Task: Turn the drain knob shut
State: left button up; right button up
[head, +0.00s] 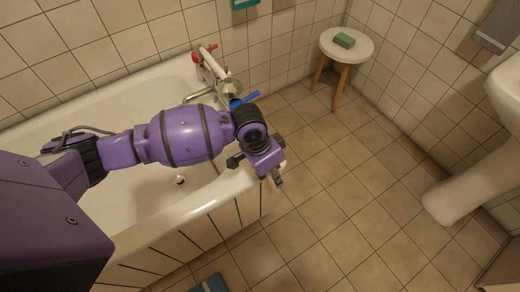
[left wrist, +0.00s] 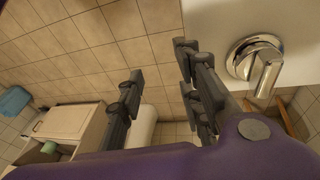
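The drain knob (left wrist: 262,62) is a shiny chrome disc with a bar-shaped handle, mounted on a white surface at the upper right of the left wrist view. I cannot make it out in the head view. My left gripper (head: 257,170) hangs at the right end of the bathtub (head: 225,190), by its rim. In the left wrist view the two dark fingers of the left gripper (left wrist: 159,64) are spread apart with nothing between them. The knob lies to the right of both fingers, outside the gap, apart from them. My right gripper is not in view.
A tap with a red handle (head: 200,54) and a blue handle (head: 243,99) stands on the tub rim behind my arm. A round stool (head: 334,53) with a green soap (head: 344,40) is at the back. A white pedestal (head: 470,185) stands right. The tiled floor between is clear.

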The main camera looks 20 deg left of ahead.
pick_arm(q)
jog(key=shift+y, duration=0.9)
jog(key=w+a+r, duration=0.1)
jog(key=w+a+r+b, duration=0.1)
jog(key=w+a, duration=0.1)
jog(key=w+a+r+b, duration=0.1)
jog(key=w, duration=0.1)
jog(key=shift+w+a+r, duration=0.1)
jog(key=shift+w+a, duration=0.05)
jog(key=shift+w, duration=0.05)
jog(key=shift+g+y, duration=0.3)
jog(key=shift+y, duration=0.3)
jog(key=w+a+r+b, duration=0.1)
jog(key=r, duration=0.1)
jog(key=w+a+r+b, duration=0.1)
jog(key=a+r, duration=0.1)
jog(key=shift+w, duration=0.4)
jog(key=shift+w+a+f, duration=0.1)
notch_tip(320, 180, down, 6)
jog(key=shift+b, duration=0.75)
jog(key=shift+f, duration=0.65)
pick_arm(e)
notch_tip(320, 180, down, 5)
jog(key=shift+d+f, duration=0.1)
pick_arm(q)
jog(key=c, duration=0.8)
jog(key=shift+r, duration=0.1)
grip_shut()
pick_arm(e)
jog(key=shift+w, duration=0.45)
